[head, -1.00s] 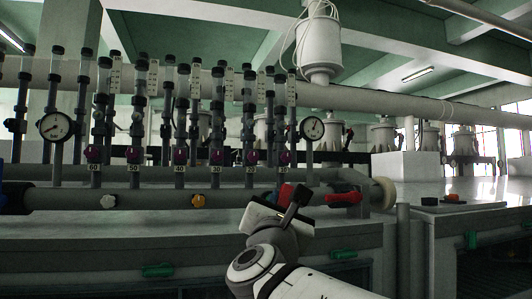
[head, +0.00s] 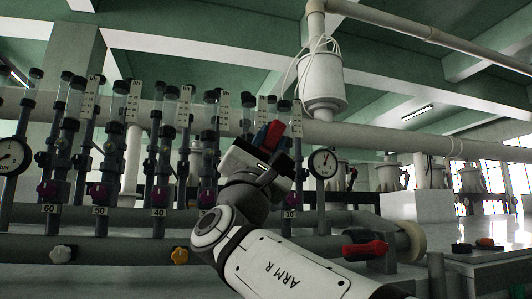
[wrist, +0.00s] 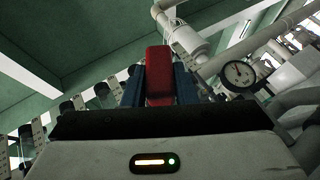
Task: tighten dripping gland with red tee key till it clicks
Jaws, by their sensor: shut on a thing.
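My gripper (head: 268,142) is raised in front of the right end of the row of meter tubes, left of the right-hand gauge. Its blue fingers are shut on a red bar-shaped piece, which I take to be the red tee key (head: 276,131). In the wrist view the red key (wrist: 159,72) stands up between the two blue fingers of my gripper (wrist: 160,92). The rest of the key is hidden by the fingers and gripper body. I cannot make out a drip or tell which gland drips.
Tubes with magenta knobs (head: 98,192) and number plates stand along the pipes. A round gauge (head: 322,162) is right of my gripper, another (head: 11,156) far left. A red-handled valve (head: 366,248), white knob (head: 63,254) and orange knob (head: 180,256) sit on the lower pipe.

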